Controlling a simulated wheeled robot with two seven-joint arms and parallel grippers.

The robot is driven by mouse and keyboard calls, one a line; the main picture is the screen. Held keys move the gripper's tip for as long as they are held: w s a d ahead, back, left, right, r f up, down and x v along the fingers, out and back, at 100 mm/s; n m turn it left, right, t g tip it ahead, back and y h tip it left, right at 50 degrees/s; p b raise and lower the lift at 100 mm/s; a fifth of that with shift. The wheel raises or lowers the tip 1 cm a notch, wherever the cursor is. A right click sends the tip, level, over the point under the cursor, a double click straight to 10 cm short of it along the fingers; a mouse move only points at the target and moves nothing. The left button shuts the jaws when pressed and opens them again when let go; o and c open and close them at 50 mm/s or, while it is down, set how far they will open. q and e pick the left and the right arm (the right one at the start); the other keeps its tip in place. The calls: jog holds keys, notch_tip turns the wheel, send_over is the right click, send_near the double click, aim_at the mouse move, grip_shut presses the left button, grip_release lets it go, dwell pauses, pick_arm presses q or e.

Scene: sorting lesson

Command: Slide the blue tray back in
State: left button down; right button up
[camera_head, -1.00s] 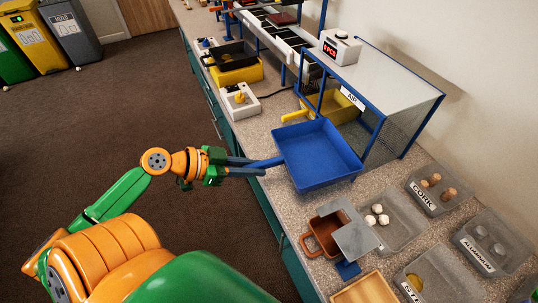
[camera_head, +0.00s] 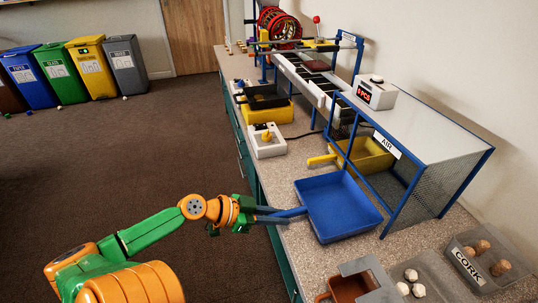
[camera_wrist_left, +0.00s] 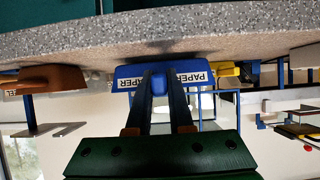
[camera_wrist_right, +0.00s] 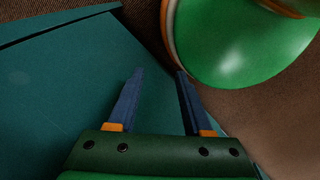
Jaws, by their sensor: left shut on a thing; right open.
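The blue tray (camera_head: 338,207) lies on the counter, empty, outside the blue-framed AIR box (camera_head: 425,165) and beside its open front. Its handle points left over the counter edge. My left gripper (camera_head: 285,214) is shut on that handle. In the left wrist view the handle (camera_wrist_left: 160,84) sits between the fingers, and the tray front (camera_wrist_left: 128,77) bears a PAPER label. A yellow tray (camera_head: 366,155) is partly inside the box, its handle sticking out left. My right gripper (camera_wrist_right: 158,72) is open and empty by a teal cabinet face; it is out of the head view.
A brown container (camera_head: 350,288) and a grey bin with white lumps (camera_head: 413,275) stand close in front of the blue tray. The CORK bin (camera_head: 487,262) is at the right. A white switch box (camera_head: 267,142) stands farther back.

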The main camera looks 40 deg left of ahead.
aim_at(302, 207)
pick_arm(q)
jog(key=w, duration=0.1)
jog(key=w+d, duration=0.1)
jog(key=w, duration=0.1)
jog(key=shift+d+r, duration=0.1)
jog(key=shift+d, duration=0.25)
jog(key=w, duration=0.1)
jog(key=w+d, duration=0.1)
jog(key=w, duration=0.1)
jog(key=w+d+p, duration=0.1)
jog(key=shift+w+d, duration=0.15)
jog(key=shift+d, duration=0.1)
jog(key=shift+w+d, duration=0.35)
jog(key=shift+w, duration=0.2)
jog(key=shift+w+d, duration=0.3)
jog(key=shift+w, duration=0.2)
jog(key=w+d, duration=0.1)
jog(key=w+d+b, duration=0.1)
jog(key=w, duration=0.1)
jog(key=w+d, duration=0.1)
jog(key=w, duration=0.1)
jog(key=shift+f+b, duration=0.3)
jog(key=shift+w+d+b, duration=0.35)
jog(key=shift+w+d, duration=0.1)
jog(key=shift+w, duration=0.35)
jog(key=shift+f, duration=0.1)
